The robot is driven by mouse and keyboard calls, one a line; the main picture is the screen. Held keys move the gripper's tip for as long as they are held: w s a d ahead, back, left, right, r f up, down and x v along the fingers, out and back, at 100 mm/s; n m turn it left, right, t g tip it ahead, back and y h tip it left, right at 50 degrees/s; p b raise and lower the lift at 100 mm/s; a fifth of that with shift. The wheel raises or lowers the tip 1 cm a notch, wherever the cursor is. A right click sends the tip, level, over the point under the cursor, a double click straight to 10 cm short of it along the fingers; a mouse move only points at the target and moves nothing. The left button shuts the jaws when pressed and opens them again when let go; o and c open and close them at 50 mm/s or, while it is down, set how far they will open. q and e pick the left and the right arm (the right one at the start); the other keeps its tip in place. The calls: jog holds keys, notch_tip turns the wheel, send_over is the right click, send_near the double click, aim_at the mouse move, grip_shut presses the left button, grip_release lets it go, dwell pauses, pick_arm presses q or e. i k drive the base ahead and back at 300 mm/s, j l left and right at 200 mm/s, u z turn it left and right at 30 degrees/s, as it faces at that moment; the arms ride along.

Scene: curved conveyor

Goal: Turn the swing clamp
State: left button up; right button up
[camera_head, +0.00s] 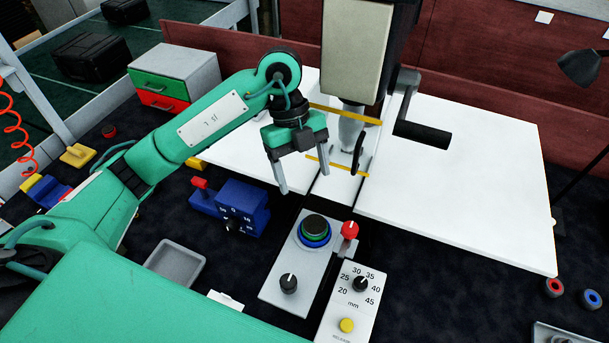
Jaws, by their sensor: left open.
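My left gripper (302,181) is open and empty, pointing down in front of the machine head (355,45). Its fingers hang near the gap between the white table boards. A blue block (232,207) with a red handle (200,184) and a marked dial stands on the dark surface, left of and below the gripper. A red knob (350,230) stands beside a grey panel (275,270), right of and below the gripper. I cannot tell which part is the swing clamp. My right gripper is not in view.
A black crank (422,132) sticks out right of the machine head. White boards (455,190) cover the right side. A mm dial panel (355,300) with a yellow button stands in front. A grey tray (174,264) and a drawer box (175,75) are on the left.

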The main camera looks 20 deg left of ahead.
aim_at(347, 239)
jog(key=k, duration=2)
